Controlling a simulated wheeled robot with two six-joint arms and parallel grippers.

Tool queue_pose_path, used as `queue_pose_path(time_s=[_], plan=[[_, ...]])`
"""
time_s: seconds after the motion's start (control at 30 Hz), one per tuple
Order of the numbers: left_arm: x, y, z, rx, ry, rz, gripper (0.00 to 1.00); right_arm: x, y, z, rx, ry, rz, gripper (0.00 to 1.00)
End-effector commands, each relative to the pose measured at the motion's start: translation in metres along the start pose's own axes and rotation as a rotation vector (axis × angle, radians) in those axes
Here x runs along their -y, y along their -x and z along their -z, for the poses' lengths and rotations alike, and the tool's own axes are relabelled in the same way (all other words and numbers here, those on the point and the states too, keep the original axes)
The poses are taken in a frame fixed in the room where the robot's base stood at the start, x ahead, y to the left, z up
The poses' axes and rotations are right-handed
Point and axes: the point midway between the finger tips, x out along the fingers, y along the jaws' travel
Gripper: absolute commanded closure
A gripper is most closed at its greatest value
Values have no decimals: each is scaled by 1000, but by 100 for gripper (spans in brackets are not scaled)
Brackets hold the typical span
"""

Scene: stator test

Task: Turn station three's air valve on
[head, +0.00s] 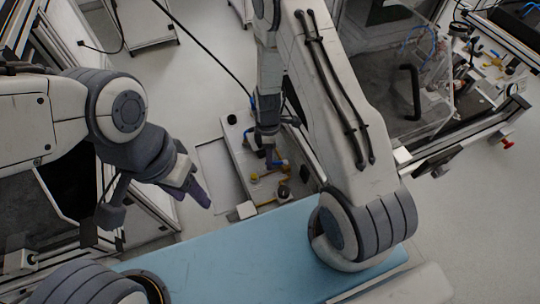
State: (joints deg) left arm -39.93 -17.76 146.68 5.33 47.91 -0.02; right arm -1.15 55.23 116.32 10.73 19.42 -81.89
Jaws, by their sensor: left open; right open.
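A pale panel (238,150) stands beyond the blue surface in the middle of the head view. It carries brass-yellow fittings (268,176), a small blue part (281,163) and a dark round knob or gauge (284,191). These look like air valve parts, but I cannot tell which is the valve handle or its position. My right gripper (268,156) points down just above the fittings and hides part of them. It is open; I cannot tell whether it touches the blue part. My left gripper (192,190) is open and empty, left of the panel.
A light blue surface (250,262) lies in front, below the arms. A machine with a clear door and black handle (410,92) stands at right, with a red knob (507,143) beside it. Frames stand at left. Grey floor (195,75) is open at the back.

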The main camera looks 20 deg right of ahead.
Motion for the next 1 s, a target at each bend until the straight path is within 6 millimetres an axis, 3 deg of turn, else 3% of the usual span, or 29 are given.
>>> queue_pose_path(time_s=[0.2, 0.27, 0.33, 0.73, 1.0], plan=[[0, 0, 0, 0, 0, 0, 50, 0, 0, 0, 0, 0, 0, 54], [0, 0, 0, 0, 0, 0, 50, 0, 0, 0, 0, 0, 0, 73], [0, 0, 0, 0, 0, 0, 50, 0, 0, 0, 0, 0, 0, 100], [0, -3, 0, 0, 0, 0, 50, -2, 0, -2, -7, -34, -1, 100], [1, -15, -1, 0, 0, 0, 50, -11, 0, -3, -37, -184, -1, 100]])
